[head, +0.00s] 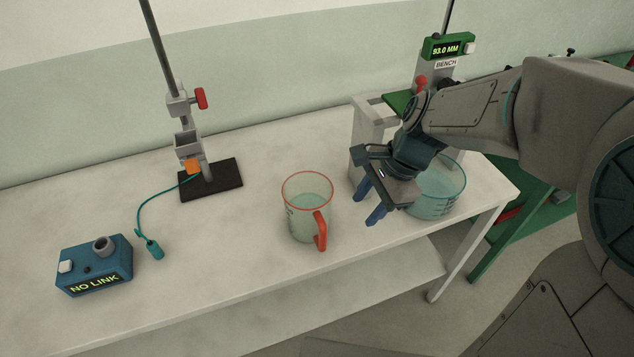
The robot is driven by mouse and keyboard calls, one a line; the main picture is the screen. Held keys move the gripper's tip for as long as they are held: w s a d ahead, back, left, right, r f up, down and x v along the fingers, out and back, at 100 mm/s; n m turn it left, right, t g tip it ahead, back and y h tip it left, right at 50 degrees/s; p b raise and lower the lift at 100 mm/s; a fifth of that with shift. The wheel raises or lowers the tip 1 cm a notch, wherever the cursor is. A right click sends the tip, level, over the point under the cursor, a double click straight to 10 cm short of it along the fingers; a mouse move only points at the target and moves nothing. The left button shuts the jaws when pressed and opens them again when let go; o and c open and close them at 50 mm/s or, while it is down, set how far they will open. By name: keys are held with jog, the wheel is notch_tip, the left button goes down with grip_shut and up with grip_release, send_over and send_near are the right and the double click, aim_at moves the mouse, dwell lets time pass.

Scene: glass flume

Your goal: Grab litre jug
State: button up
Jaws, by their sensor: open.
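The litre jug (302,216) is a clear jug with an orange rim and an orange handle (320,231) on its right front side. It stands upright on the white bench, with pale liquid in it. My gripper (369,202) has two blue fingers, spread apart with nothing between them. It is to the right of the jug, apart from it, in front of a larger clear vessel (447,187) and hiding part of that vessel.
A stand with a red knob (200,98) and dark base (211,180) is at the back left. A grey frame and gauge reading 93.0 MM (446,49) stand behind my arm. Bench (225,240) left of the jug is clear.

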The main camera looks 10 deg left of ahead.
aim_at(312, 217)
jog(key=shift+s+a+f+m+g, duration=0.1)
jog(key=shift+a+f+m, duration=0.3)
jog(key=shift+a+f, duration=1.35)
jog(key=shift+s+a+f+m+g, duration=0.1)
jog(key=shift+a+f+m, duration=0.6)
jog(key=shift+f, duration=1.8)
jog(key=shift+a+f+m+g, duration=0.1)
jog(key=shift+a+f, duration=1.5)
jog(key=shift+f, duration=0.5)
jog(key=shift+c, duration=0.2)
grip_shut()
